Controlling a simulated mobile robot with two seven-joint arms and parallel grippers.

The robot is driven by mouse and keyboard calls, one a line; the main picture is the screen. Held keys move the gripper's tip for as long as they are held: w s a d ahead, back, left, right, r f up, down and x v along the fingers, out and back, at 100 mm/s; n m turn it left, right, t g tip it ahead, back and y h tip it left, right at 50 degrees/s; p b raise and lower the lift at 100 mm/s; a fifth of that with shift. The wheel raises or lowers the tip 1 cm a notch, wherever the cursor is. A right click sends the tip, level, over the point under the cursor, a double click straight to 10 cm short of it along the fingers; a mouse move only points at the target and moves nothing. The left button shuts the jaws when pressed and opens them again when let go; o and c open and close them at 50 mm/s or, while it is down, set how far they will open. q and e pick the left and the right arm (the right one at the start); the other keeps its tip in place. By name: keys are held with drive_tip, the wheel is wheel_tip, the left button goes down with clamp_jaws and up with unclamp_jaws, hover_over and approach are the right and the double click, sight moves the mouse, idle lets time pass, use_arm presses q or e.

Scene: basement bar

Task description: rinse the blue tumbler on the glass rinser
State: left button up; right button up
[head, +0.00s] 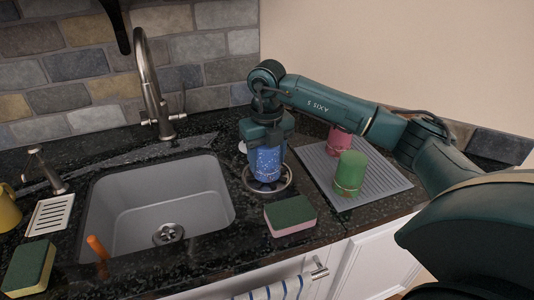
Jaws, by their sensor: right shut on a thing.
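The blue tumbler (266,162) with light speckles is at the right of the sink, over the round glass rinser (268,188). My right gripper (266,148) is shut on the tumbler from above, and the fingers are partly hidden. The tumbler's lower end is at the rinser's ring; whether it touches or hovers slightly above I cannot tell. My left gripper is not in view.
A grey ribbed mat (388,183) at the right holds a green tumbler (350,172) and a pink tumbler (338,140). A green-and-pink sponge (290,215) lies in front of the rinser. The sink (150,200) and tall faucet (150,85) are at left.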

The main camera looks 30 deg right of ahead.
idle(0.6)
drive_tip(key=shift+r+p, duration=2.65)
drive_tip(key=shift+r, duration=0.95)
drive_tip(key=shift+f, duration=0.1)
